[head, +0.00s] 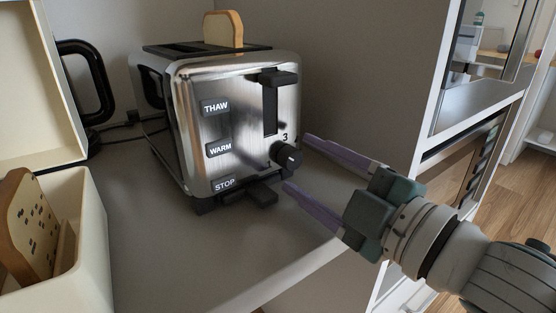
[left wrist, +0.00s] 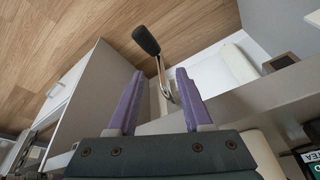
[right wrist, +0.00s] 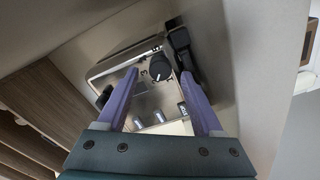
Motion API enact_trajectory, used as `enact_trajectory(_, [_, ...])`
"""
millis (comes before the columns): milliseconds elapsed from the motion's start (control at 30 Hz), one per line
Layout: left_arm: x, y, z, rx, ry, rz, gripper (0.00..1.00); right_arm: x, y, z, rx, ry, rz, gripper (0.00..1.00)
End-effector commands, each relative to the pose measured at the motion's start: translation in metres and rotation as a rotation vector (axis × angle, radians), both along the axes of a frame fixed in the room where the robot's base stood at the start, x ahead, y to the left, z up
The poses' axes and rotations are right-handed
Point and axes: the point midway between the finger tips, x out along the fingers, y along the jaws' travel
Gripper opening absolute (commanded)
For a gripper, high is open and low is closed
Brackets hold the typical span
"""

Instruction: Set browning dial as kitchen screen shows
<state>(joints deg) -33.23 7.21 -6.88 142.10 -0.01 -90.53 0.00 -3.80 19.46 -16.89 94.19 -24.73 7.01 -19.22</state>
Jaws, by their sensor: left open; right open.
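The chrome toaster (head: 235,120) stands on the counter with a slice of bread in its top slot. Its black browning dial (head: 286,156) is low on the front, with the figure 3 above it. The dial also shows in the right wrist view (right wrist: 160,67), between and beyond the fingers. My right gripper (head: 297,163) is open, its purple fingers close to the dial, one above and one below; contact cannot be told. My left gripper (left wrist: 158,88) is open and empty, seen only in its wrist view. No kitchen screen is readable.
Buttons THAW, WARM and STOP line the toaster's front, with a black lever (head: 278,78) above the dial. A cream bin (head: 95,240) with bread stands at left. A wall panel (head: 380,80) rises at right. In the left wrist view a black-handled crank (left wrist: 147,42) lies beyond the fingers.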

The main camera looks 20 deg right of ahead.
Motion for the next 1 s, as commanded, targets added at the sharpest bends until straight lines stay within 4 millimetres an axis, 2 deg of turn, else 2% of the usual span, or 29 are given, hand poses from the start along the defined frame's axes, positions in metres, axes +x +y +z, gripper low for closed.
enact_trajectory(200, [0.000, 0.000, 0.007, 0.000, 0.000, 0.000, 0.50, -0.040, -0.016, 0.000, -0.001, 0.003, 0.000, 0.68])
enact_trajectory(400, [0.000, 0.000, 0.009, -0.001, 0.000, 0.001, 0.50, -0.068, -0.028, 0.000, 0.000, 0.002, 0.000, 0.68])
enact_trajectory(600, [0.000, -0.001, 0.009, -0.005, 0.000, 0.003, 0.50, -0.079, -0.032, 0.001, -0.001, -0.001, 0.001, 0.68])
enact_trajectory(1000, [0.000, -0.003, 0.009, -0.011, 0.001, 0.007, 0.50, -0.079, -0.032, 0.001, 0.000, 0.000, 0.000, 0.68])
